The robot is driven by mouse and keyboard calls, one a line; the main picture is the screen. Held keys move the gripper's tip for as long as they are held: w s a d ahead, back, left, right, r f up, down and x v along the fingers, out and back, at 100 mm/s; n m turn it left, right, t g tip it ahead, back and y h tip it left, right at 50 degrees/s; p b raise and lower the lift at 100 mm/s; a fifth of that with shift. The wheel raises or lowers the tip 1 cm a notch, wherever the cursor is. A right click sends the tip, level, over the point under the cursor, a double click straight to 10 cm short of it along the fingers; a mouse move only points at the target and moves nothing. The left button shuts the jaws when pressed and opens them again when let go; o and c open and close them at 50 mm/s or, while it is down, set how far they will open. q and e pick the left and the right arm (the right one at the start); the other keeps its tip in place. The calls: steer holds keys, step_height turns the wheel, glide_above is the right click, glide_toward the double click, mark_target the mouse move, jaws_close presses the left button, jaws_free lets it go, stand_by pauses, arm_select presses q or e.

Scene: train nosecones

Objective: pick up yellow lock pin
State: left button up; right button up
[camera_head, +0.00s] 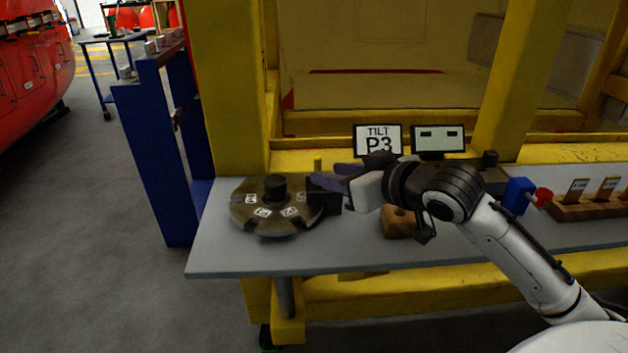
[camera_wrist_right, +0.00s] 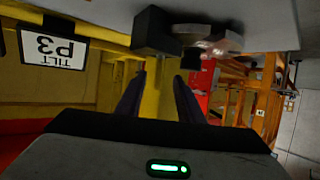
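A small upright yellow piece (camera_head: 318,165), which looks like the lock pin, shows just behind the black block (camera_head: 324,196) on the grey bench. My right gripper (camera_head: 326,180) reaches left over the bench, its dark fingers close to this piece and just above the block. In the right wrist view my right gripper (camera_wrist_right: 160,76) has its fingers apart. A yellow upright strip (camera_wrist_right: 153,92) shows between them; I cannot tell whether it is the pin or the frame behind. The wrist picture is upside down. My left gripper is not in view.
A round notched indexing disc (camera_head: 264,222) with labels and a black hub sits left of the block. A "TILT P3" sign (camera_head: 378,140) and a display (camera_head: 438,140) stand behind my arm. A wooden block (camera_head: 396,224) is below it. The front bench strip (camera_head: 330,255) is clear.

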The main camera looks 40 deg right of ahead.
steer(key=shift+f+x, duration=0.2)
steer(key=shift+x, duration=2.85)
steer(key=shift+s+d, duration=0.1)
steer(key=shift+d, duration=0.05)
jaws_close()
